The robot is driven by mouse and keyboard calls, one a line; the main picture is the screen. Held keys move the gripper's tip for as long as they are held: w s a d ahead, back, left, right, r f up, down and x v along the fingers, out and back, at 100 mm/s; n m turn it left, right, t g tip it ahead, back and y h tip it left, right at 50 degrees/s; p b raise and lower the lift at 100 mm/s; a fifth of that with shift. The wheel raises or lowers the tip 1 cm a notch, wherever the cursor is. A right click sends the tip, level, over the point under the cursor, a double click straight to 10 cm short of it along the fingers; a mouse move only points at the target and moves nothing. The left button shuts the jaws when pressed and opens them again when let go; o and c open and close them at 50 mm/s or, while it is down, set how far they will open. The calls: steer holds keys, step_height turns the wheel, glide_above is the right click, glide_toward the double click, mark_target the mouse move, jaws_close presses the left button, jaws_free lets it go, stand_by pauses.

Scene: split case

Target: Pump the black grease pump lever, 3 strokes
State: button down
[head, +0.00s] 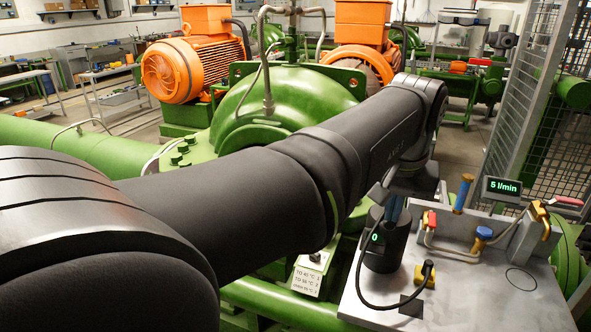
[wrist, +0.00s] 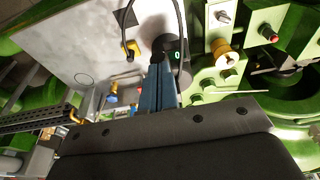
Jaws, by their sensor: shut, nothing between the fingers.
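The black grease pump (head: 384,255) is an upright dark cylinder on the grey bench, with a green "0" on its display. It also shows in the wrist view (wrist: 170,44), just beyond the fingertips. My gripper (head: 393,213) has blue fingers that point down over the pump's top. In the wrist view my gripper (wrist: 160,66) is shut and empty, its tips overlapping the pump's top. I cannot tell whether they touch it. I cannot clearly pick out the lever; my fingers and arm hide part of the pump's top.
A yellow block (head: 424,279) with a black cable stands right of the pump on the grey bench (head: 460,300). Blue, red and yellow valve fittings (head: 483,236) and a "5 l/min" display (head: 502,189) line the bench's back. Green machinery (head: 277,105) lies behind my arm. The bench's front right is clear.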

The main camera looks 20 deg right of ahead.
steer(key=f, duration=0.6)
steer(key=shift+s+a, duration=0.15)
steer(key=shift+a, duration=0.05)
stand_by(0.6)
steer(key=shift+w+d+r, duration=0.15)
steer(key=shift+r, duration=2.1)
steer(key=shift+w+d+r, duration=0.1)
steer(key=shift+d+r, duration=0.05)
steer(key=shift+r, duration=2.05)
steer(key=shift+f, duration=0.1)
step_height(320, 180, down, 8)
steer(key=shift+s+a+f, duration=0.25)
steer(key=shift+a, duration=0.05)
steer(key=shift+w+d+r, duration=0.15)
steer(key=shift+r, duration=2.05)
steer(key=shift+w+d+r, duration=0.1)
steer(key=shift+d+r, duration=0.05)
steer(key=shift+r, duration=2)
steer(key=shift+f, duration=0.15)
